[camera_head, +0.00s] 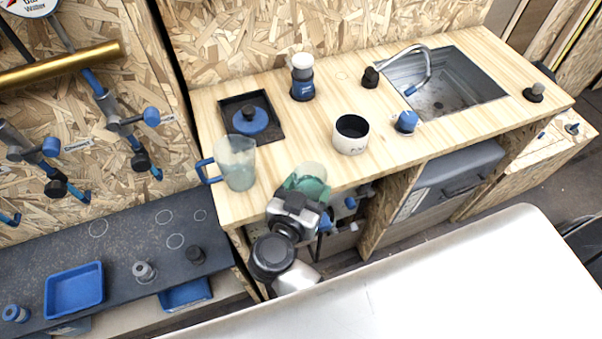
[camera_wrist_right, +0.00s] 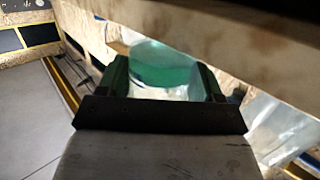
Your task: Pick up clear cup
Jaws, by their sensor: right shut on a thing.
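The clear cup (camera_head: 311,175) is see-through with a green tint. It shows at the front edge of the wooden counter in the head view. My right gripper (camera_head: 303,192) is shut on it from the front. In the right wrist view the cup (camera_wrist_right: 165,62) sits between the two dark fingers of the right gripper (camera_wrist_right: 166,80). The fingers hide part of its sides. I cannot tell whether its base touches the counter. My left gripper is in neither view.
A clear jug with a blue handle (camera_head: 238,165) stands left of the cup. A white cup with dark inside (camera_head: 350,134) stands to the right. A blue-based grinder (camera_head: 302,78) and a sink (camera_head: 440,85) are farther back. A white surface (camera_head: 400,285) lies in front.

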